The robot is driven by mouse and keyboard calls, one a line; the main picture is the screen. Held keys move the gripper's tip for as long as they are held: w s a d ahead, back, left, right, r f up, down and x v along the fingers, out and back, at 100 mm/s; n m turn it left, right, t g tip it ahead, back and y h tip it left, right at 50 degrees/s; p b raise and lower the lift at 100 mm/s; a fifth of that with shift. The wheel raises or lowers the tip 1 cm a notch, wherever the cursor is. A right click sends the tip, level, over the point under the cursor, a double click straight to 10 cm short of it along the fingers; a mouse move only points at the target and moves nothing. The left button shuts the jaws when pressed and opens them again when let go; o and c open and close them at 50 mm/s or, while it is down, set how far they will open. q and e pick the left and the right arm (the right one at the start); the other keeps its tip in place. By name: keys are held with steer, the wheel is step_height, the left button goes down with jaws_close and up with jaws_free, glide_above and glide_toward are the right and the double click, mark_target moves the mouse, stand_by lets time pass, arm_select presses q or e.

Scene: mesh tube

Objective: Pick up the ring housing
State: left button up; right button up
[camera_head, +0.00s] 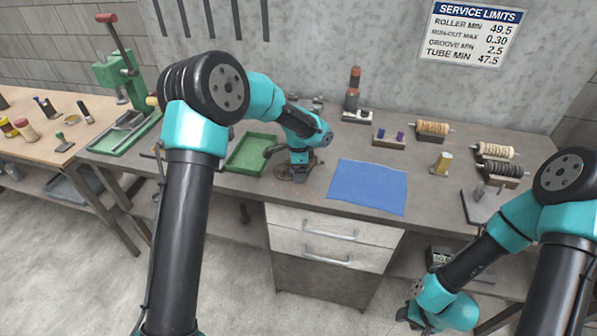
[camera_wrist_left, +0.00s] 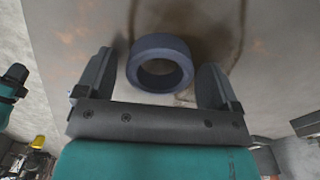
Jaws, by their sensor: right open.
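The ring housing, a dark blue-grey ring (camera_wrist_left: 160,47), lies on the grey bench top in the left wrist view. My left gripper (camera_wrist_left: 158,62) is open, with one finger on each side of the ring and a visible gap on both sides. In the head view my left gripper (camera_head: 297,172) points down at the bench, and I cannot make out the ring there. My right gripper (camera_head: 404,316) is open, low at the bottom right, in front of the bench and away from the ring.
A green tray (camera_head: 247,153) lies left of my left gripper and a blue cloth (camera_head: 368,187) to its right. Rollers on stands (camera_head: 432,129), a black-and-orange tool (camera_head: 353,92) and small blocks stand at the back right. A green press (camera_head: 118,75) stands far left.

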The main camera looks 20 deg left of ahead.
arm_select(q)
steer(key=c, duration=1.1)
steer(key=shift+r, duration=0.1)
steer(key=shift+r, duration=1.45)
steer(key=shift+s+r, duration=0.1)
steer(key=shift+r, duration=0.2)
steer(key=s+d, duration=0.1)
steer(key=s, duration=0.4)
steer(key=s+d+r, duration=0.1)
steer(key=s+d, duration=0.1)
steer(key=s, duration=0.3)
steer(key=s+d, duration=0.1)
steer(key=s, duration=0.4)
steer(key=shift+s+d+r, duration=0.1)
steer(key=shift+d+r, duration=0.05)
steer(key=shift+d, duration=0.05)
